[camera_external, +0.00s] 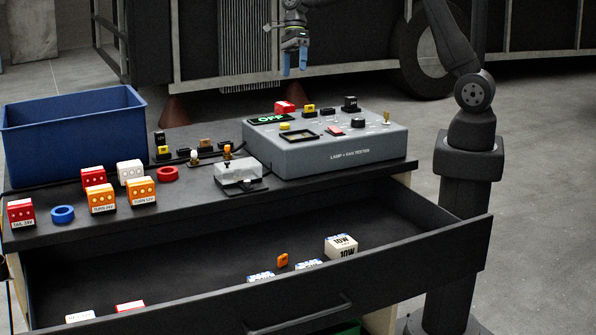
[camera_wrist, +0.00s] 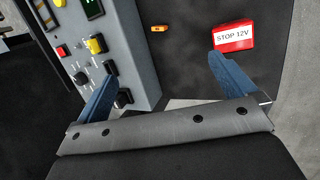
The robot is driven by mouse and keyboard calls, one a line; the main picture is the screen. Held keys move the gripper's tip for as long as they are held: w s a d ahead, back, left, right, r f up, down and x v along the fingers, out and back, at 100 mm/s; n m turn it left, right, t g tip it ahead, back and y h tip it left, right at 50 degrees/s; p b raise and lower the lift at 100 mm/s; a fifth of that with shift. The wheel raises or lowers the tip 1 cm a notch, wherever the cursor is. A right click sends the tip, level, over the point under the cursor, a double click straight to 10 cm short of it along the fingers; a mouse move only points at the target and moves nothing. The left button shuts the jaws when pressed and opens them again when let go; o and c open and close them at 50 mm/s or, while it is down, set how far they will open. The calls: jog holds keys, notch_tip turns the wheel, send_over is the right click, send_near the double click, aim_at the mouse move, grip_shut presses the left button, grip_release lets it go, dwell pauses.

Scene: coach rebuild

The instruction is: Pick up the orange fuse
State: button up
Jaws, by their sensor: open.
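A small orange fuse-like piece (camera_external: 282,260) stands in the open drawer, between white boxes. In the wrist view a small orange piece (camera_wrist: 160,28) lies on a dark surface beside the tester, beyond my fingertips; I cannot tell if it is the same piece. My gripper (camera_external: 295,70) hangs high behind the tester, well above the bench and far from the drawer. Its two blue fingers also show in the wrist view (camera_wrist: 162,68), spread wide with nothing between them.
The grey lamp and fan tester (camera_external: 335,148) stands on the bench, with a red box (camera_external: 285,107) behind it. A red STOP 12V box (camera_wrist: 233,36) shows near my right finger. A blue bin (camera_external: 75,135) and several lamp boxes stand left. The open drawer (camera_external: 400,240) juts forward.

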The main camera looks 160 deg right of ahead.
jog(key=shift+c, duration=0.4)
jog(key=c, duration=1)
